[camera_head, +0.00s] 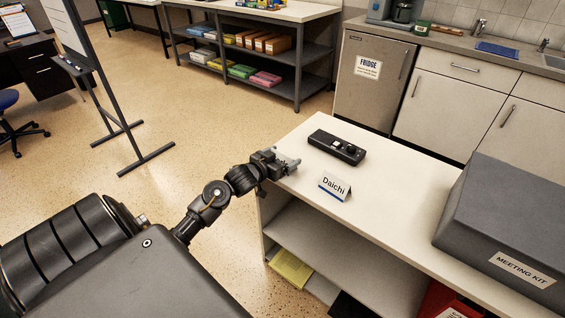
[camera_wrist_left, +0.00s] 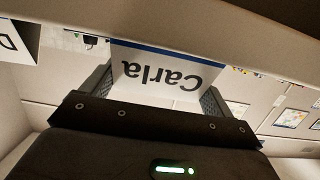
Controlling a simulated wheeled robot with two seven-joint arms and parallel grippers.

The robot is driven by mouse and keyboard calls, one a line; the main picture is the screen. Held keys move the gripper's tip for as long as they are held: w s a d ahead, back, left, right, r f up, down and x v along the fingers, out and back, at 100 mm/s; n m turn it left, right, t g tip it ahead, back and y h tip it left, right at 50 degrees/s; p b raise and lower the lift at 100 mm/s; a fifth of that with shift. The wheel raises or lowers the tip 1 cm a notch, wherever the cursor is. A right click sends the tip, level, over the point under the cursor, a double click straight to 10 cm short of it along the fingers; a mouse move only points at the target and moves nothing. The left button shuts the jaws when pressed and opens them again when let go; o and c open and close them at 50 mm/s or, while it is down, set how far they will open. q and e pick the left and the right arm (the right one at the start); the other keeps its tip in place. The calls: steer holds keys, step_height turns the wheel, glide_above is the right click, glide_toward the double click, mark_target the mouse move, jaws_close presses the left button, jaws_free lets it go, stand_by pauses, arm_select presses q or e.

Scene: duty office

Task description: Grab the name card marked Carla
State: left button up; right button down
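The name card marked Carla (camera_wrist_left: 160,75) is white with black letters and a blue stripe; in the left wrist view it shows upside down. My left gripper (camera_wrist_left: 158,88) has one finger at each side edge of it. Whether the fingers press on the card or stand just clear is not plain. In the head view my left gripper (camera_head: 288,162) is at the left edge of the white counter, and I cannot make out the Carla card there. A second name card, marked Daichi (camera_head: 334,187), stands to its right. My right gripper is not in view.
A black handheld device (camera_head: 337,147) lies on the counter (camera_head: 385,190) behind the Daichi card. A grey box marked Meeting Kit (camera_head: 508,225) takes up the right part. A yellow item (camera_head: 291,270) lies on a lower shelf. A fridge (camera_head: 372,85) stands behind.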

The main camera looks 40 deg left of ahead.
mark_target(282, 154)
arm_select(q)
steer(key=c, duration=0.4)
steer(key=shift+c, duration=0.2)
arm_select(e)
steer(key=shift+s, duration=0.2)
arm_select(q)
steer(key=shift+r, duration=0.6)
step_height(282, 154, up, 3)
steer(key=shift+s+d+f, duration=0.1)
steer(key=shift+s+f, duration=0.05)
steer(key=s+d+r+p, duration=0.1)
steer(key=s+d+r, duration=0.7)
steer(key=s+r, duration=0.1)
steer(key=shift+s+d+p, duration=0.2)
steer(key=shift+s+p, duration=0.15)
steer(key=shift+s, duration=0.55)
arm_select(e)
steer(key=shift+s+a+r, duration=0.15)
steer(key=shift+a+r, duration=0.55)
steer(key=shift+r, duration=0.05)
